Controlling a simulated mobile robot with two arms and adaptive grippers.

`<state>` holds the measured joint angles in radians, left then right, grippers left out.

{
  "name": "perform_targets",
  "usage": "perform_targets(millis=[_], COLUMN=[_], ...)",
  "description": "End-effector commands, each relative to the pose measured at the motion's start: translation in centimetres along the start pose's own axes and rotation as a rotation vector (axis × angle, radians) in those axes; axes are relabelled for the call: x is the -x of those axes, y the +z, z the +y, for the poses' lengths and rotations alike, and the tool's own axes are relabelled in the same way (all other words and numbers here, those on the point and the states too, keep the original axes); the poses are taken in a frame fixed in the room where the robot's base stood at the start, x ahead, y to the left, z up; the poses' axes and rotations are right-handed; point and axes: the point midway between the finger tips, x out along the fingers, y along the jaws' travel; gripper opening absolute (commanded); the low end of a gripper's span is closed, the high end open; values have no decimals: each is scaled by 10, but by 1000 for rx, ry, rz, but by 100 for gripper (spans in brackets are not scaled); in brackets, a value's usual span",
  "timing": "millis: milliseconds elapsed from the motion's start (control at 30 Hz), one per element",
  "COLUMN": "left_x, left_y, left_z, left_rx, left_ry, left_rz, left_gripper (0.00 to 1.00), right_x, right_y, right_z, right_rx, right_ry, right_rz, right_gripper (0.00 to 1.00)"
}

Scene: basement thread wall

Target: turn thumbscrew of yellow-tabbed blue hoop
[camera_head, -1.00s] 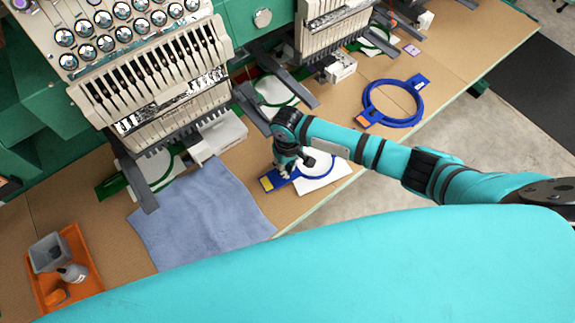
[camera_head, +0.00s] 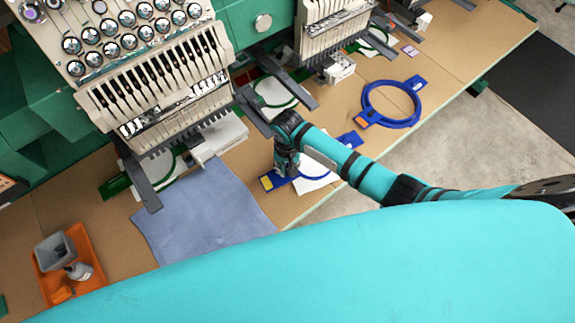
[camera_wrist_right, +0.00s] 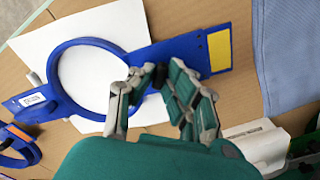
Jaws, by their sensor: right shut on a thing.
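The yellow-tabbed blue hoop lies flat on the table over a white sheet. In the head view its blue plate (camera_head: 280,182) with the yellow tab (camera_head: 266,183) shows, and my arm covers part of its ring. In the right wrist view the blue ring (camera_wrist_right: 72,108) and the yellow tab (camera_wrist_right: 219,51) show clearly. My right gripper (camera_head: 287,170) reaches down onto the hoop where plate and ring meet. In the wrist view its fingers (camera_wrist_right: 157,78) are closed around the small dark thumbscrew (camera_wrist_right: 159,73), partly hidden between them. My left gripper is out of view.
An orange-tabbed blue hoop (camera_head: 417,118) lies farther right. A blue-grey cloth (camera_head: 200,215) and an orange tray (camera_head: 92,262) with a grey bin (camera_head: 54,251) lie left. Embroidery machine heads (camera_head: 165,90) stand behind with projecting arms. The table edge is close in front.

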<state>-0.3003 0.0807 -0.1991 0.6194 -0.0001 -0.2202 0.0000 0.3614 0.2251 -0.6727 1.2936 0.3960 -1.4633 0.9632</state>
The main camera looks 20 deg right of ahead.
Motion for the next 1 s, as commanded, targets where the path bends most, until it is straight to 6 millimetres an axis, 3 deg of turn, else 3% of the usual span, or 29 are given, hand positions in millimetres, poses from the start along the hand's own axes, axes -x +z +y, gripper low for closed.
perform_targets(millis=[700, 1000], left_x=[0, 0], left_y=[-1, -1], left_z=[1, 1], left_rx=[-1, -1], left_ry=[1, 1], left_rz=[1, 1], left_gripper=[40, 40], right_x=[0, 0], right_y=[1, 0], right_z=[-1, 0], right_rx=[-667, -795], right_ry=[0, 3], right_rz=[-4, -1], right_gripper=[0, 0])
